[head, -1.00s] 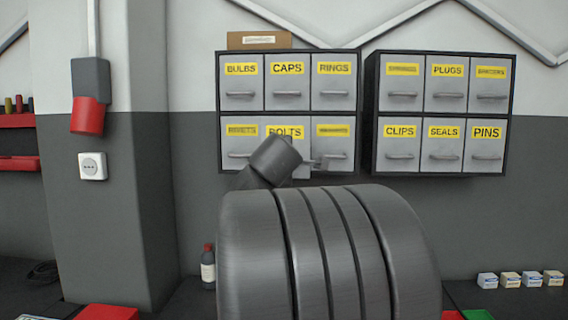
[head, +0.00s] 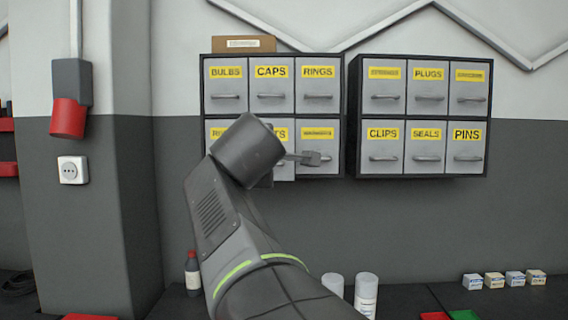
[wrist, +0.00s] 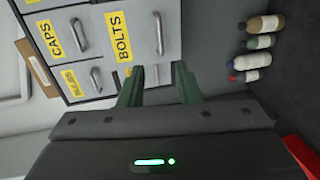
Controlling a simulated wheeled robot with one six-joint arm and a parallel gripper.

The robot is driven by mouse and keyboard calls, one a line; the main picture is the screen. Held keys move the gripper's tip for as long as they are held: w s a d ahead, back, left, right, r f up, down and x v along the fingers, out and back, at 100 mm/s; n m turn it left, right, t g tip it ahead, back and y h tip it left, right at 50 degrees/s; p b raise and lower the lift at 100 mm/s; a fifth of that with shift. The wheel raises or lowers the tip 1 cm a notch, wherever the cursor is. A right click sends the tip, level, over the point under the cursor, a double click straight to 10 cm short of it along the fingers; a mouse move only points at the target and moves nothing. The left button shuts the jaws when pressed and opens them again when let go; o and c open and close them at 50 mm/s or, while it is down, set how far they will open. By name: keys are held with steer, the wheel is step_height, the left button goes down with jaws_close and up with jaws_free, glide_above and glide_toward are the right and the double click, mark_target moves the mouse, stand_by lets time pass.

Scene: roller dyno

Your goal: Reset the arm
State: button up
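My gripper (wrist: 160,86) shows in the wrist view as two dark green fingers set apart, with nothing between them. The drawer marked BOLTS (wrist: 140,35) and its handle (wrist: 158,34) are just beyond the fingers, apart from them. In the head view my arm covers part of that drawer (head: 284,168), whose front seems to stand out a little from its neighbours. The gripper's end (head: 312,158) shows in front of the lower right drawer of the left cabinet (head: 345,110); its fingers are not clear there.
A second cabinet (head: 353,120) hangs to the right. A cardboard box (head: 240,44) sits on the left one. Bottles (wrist: 260,42) and small boxes (head: 495,281) stand on the bench below. A red-ended grey fixture (head: 70,95) hangs on the pillar. The wall right of the cabinets is clear.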

stand_by(0.3)
steer(key=w+f+p, duration=0.2)
steer(key=w, duration=1.1)
steer(key=shift+w+f, duration=0.35)
